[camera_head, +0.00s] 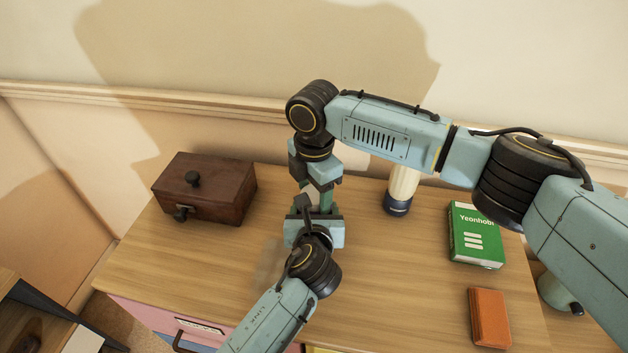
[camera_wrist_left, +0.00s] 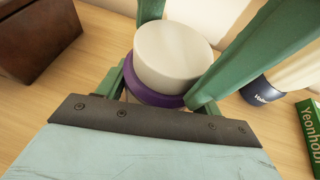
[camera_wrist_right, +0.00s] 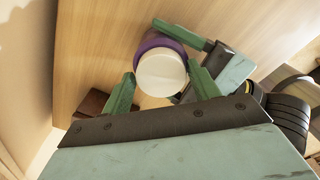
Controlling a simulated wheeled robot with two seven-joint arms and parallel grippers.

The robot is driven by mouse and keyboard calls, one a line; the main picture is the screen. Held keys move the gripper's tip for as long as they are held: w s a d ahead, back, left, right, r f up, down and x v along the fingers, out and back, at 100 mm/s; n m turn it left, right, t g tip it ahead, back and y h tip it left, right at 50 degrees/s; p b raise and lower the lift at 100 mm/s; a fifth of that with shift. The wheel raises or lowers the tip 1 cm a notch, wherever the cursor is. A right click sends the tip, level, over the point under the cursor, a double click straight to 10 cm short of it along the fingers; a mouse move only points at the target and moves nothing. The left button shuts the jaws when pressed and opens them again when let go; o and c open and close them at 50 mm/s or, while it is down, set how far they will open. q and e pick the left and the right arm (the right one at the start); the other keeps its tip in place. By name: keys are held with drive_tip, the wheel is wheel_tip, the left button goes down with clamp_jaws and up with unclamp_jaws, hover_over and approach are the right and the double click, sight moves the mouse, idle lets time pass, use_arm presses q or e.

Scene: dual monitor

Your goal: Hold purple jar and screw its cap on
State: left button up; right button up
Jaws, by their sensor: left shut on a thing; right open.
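The purple jar shows in the left wrist view (camera_wrist_left: 165,96) with the white cap (camera_wrist_left: 172,55) on its top; whether the cap is fully seated I cannot tell. My left gripper (camera_head: 315,226) is shut on the jar from the side. My right gripper (camera_head: 322,200) points down from above, open, with its fingers on either side of the cap. In the right wrist view the cap (camera_wrist_right: 162,74) lies between those fingers, apart from at least the left one, and a purple edge of the jar (camera_wrist_right: 155,41) shows. In the head view the grippers hide jar and cap.
A dark wooden box (camera_head: 212,190) stands at the left of the desk (camera_head: 400,285). A cream bottle with a navy base (camera_head: 402,188) stands close right of the grippers. A green book (camera_head: 476,235) and an orange-brown notebook (camera_head: 490,317) lie further right.

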drive_tip(key=shift+c, duration=0.2)
drive_tip(key=c, duration=0.7)
drive_tip(key=shift+m, duration=0.7)
drive_tip(key=shift+c, duration=0.3)
drive_tip(key=o, duration=1.2)
drive_tip(key=shift+c, duration=0.2)
use_arm(q)
drive_tip(key=shift+w+a, duration=0.1)
use_arm(e)
drive_tip(key=shift+s, duration=0.15)
use_arm(q)
drive_tip(key=o, duration=2)
drive_tip(key=shift+c, duration=0.2)
use_arm(e)
wheel_tip(320, 180, up, 12)
drive_tip(key=shift+w, duration=0.2)
